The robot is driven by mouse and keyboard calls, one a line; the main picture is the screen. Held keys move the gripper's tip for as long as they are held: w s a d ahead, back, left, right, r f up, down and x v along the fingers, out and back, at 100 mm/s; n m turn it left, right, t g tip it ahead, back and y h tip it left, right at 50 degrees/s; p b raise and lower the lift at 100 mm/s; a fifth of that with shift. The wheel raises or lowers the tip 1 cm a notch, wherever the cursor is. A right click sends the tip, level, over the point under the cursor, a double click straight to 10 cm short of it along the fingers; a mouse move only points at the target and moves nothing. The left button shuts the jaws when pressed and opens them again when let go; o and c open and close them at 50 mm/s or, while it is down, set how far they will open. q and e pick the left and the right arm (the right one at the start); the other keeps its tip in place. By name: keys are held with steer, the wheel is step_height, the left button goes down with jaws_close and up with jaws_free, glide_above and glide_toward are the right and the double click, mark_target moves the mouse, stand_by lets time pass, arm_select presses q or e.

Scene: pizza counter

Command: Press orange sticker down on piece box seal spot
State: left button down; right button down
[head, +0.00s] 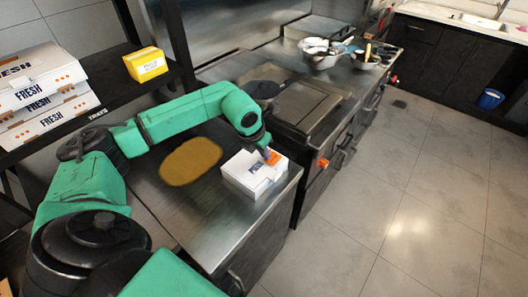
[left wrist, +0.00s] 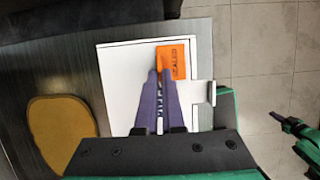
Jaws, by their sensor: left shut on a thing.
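The white piece box (head: 243,176) sits closed near the right end of the steel counter. It also fills the middle of the left wrist view (left wrist: 122,65). The orange sticker (left wrist: 173,58), with dark lettering, lies flat against or just over the lid, right of its middle. In the head view the sticker (head: 275,157) shows at the lid's right side. My left gripper (left wrist: 158,72) points down at the lid, its purple fingers nearly together and shut on the sticker's left edge. The seal spot is not distinguishable. My right gripper (left wrist: 283,120) seems to show at the right edge, small.
A brown round board (head: 190,161) lies on the counter left of the box. A shelf at left holds stacked pizza boxes (head: 40,85) and a yellow box (head: 146,64). The floor at right is clear.

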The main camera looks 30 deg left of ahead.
arm_select(q)
steer(key=shift+f, duration=0.4)
steer(key=c, duration=1)
jaws_free()
steer(key=shift+o, duration=0.2)
steer(key=shift+o, duration=0.4)
steer(key=shift+r, duration=3.05)
